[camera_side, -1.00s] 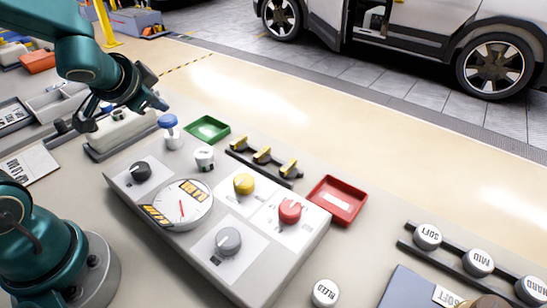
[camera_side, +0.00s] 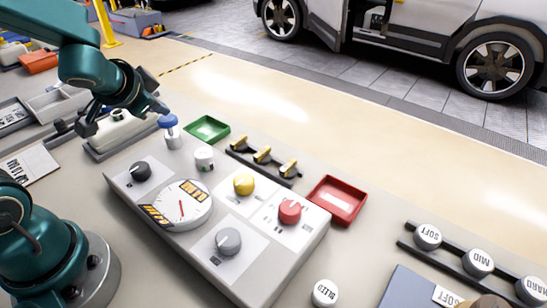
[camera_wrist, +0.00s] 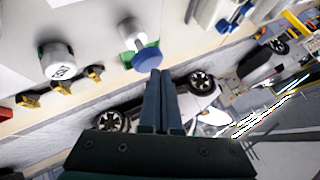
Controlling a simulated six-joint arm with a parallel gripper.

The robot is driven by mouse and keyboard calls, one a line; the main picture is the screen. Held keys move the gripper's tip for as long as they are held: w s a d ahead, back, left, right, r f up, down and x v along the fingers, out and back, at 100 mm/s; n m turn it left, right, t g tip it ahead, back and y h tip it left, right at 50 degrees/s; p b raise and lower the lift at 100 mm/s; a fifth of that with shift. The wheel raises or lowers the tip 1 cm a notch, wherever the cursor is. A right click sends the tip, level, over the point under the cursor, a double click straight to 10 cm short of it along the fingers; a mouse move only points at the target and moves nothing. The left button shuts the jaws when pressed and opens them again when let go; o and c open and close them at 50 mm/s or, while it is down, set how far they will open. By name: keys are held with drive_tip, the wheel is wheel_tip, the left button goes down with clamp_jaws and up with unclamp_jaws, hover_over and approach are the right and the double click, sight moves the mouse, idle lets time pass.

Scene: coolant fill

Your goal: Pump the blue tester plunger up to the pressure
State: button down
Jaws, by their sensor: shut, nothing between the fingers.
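The tester plunger has a blue cap (camera_side: 168,121) on a pale cylinder (camera_side: 173,139) at the far left corner of the grey console. The cap stands raised above its cylinder. My gripper (camera_side: 159,107) is shut and empty, with its tips just above and beside the blue cap; I cannot tell whether they touch it. In the wrist view the closed fingers (camera_wrist: 158,88) point at the blue cap (camera_wrist: 147,59). The white dial (camera_side: 182,204) on the console has a red needle and yellow marked zones.
Black, yellow, red and grey knobs sit on the console. A green tray (camera_side: 208,129), a rack of yellow-topped clips (camera_side: 263,157) and a red tray (camera_side: 338,200) stand behind it. A white capped fitting (camera_side: 204,157) is close to the plunger. Labelled caps (camera_side: 478,262) stand at the right.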

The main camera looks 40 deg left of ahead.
sight(163, 121)
drive_tip(key=shift+f, duration=1.3)
idle(0.9)
drive_tip(key=shift+r, duration=1.75)
drive_tip(key=shift+r, duration=2.5)
